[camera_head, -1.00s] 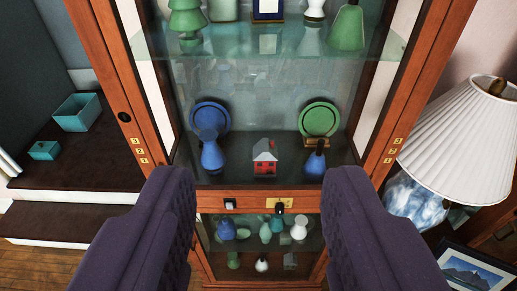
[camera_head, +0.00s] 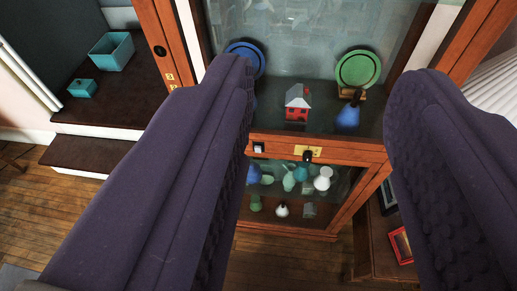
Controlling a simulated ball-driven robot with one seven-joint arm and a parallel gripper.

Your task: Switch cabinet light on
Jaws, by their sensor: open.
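The wooden cabinet (camera_head: 365,151) with glass panes stands ahead. On its middle rail is a small rocker switch (camera_head: 259,147), white and black. To its right is a brass plate (camera_head: 315,152) with a dark knob or key (camera_head: 308,156). No lit lamp shows inside the cabinet. My gripper (camera_head: 328,78) is open and empty. Its two purple fingers are spread wide, and the switch shows between them, close beside the left finger in the picture. I cannot tell how far the fingers are from the rail. The left finger hides part of the cabinet's left side.
Behind the glass are a blue plate (camera_head: 246,56), a green plate (camera_head: 357,69), a red house (camera_head: 297,106) and a blue vase (camera_head: 347,117). Several vases fill the lower section. A dark step with teal boxes (camera_head: 111,51) is left. A white lampshade (camera_head: 492,86) is right.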

